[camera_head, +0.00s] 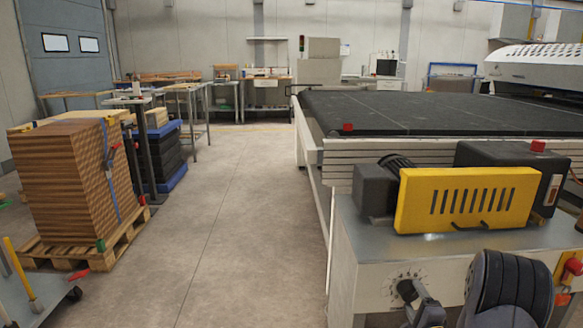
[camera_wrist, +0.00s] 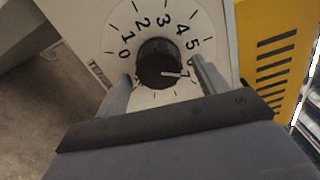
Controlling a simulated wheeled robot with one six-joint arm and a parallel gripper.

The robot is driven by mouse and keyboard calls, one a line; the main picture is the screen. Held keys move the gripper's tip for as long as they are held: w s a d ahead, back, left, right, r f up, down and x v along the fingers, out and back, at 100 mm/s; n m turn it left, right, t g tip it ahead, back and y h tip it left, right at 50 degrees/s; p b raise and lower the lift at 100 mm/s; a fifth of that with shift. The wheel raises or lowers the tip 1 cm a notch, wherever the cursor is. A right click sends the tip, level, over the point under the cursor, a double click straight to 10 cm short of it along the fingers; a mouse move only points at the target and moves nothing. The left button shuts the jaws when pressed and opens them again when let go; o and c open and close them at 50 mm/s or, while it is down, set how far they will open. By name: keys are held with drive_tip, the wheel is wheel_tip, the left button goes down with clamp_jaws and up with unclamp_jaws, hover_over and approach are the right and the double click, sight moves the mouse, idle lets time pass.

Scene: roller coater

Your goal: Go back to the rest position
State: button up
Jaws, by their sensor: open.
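A black round knob (camera_wrist: 160,62) sits on a white dial plate (camera_wrist: 117,25) with black numbers around it. Its white pointer line points right, toward the finger below the 5; the number there is partly hidden. My gripper (camera_wrist: 161,70) is open, one finger on each side of the knob. I cannot tell whether the fingers touch it. In the head view the dial (camera_head: 388,279) is on the front of the grey machine cabinet (camera_head: 345,275), with my gripper (camera_head: 414,298) right at it.
A yellow slotted cover (camera_head: 465,198) and a dark motor housing (camera_head: 490,160) sit on the cabinet. A black conveyor bed (camera_head: 420,112) lies behind. A red button (camera_head: 572,268) is on the right. A wood stack (camera_head: 70,185) stands on a pallet at left. The floor (camera_head: 240,210) between is clear.

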drive_tip(key=n+b, duration=0.1)
drive_tip(key=n, duration=0.3)
drive_tip(key=n+b, duration=0.1)
drive_tip(key=n, duration=0.2)
drive_tip(key=shift+r, duration=0.1)
drive_tip(key=n+b, duration=0.1)
drive_tip(key=n, duration=0.2)
drive_tip(key=n+b, duration=0.1)
drive_tip(key=n, duration=0.3)
drive_tip(key=shift+a+r, duration=0.15)
drive_tip(key=shift+r, duration=0.05)
idle(0.4)
